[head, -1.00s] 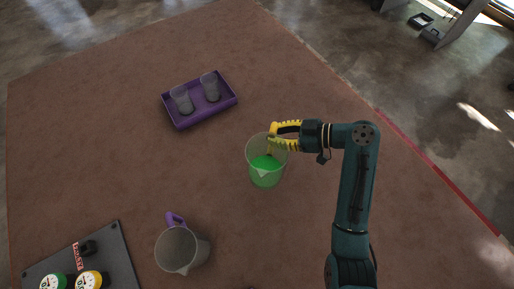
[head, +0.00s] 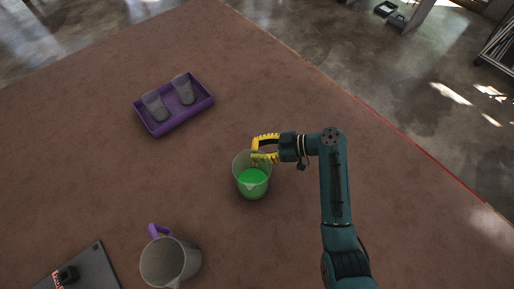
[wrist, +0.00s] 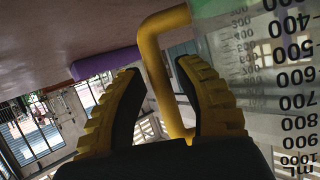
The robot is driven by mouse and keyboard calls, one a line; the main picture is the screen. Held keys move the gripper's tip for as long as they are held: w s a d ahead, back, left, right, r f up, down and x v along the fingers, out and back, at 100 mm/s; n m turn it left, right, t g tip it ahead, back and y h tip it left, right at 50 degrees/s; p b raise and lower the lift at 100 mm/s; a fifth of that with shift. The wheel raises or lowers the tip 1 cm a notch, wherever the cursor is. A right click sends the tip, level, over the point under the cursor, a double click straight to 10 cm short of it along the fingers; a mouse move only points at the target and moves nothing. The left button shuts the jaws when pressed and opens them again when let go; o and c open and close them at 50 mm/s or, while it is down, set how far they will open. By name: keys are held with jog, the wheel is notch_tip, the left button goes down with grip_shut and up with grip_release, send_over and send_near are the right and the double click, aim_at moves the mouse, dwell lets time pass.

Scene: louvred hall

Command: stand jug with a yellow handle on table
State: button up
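The clear jug with a yellow handle (head: 252,184) stands upright on the brown table (head: 305,225), with green liquid inside. Its marked wall (wrist: 285,60) fills the right of the wrist view, which is upside down. My gripper (head: 259,148) is at the jug's handle side, near the rim. In the wrist view the yellow handle (wrist: 153,60) runs between my two yellow ribbed fingers. A gap shows between the handle and the left finger, so the fingers are open around it. Whether the right finger touches the handle is unclear.
A purple tray (head: 158,131) with two clear cups stands at upper left. A grey jug with a purple handle (head: 168,262) stands at lower left. A dark board (head: 95,268) lies at the bottom left corner. The table right of the jug is bare, apart from my arm above it.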

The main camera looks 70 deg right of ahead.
jog(key=shift+r+p, duration=0.3)
jog(key=p+v, duration=0.1)
jog(key=v, duration=1.1)
jog(key=shift+p, duration=0.35)
jog(key=shift+f, duration=0.15)
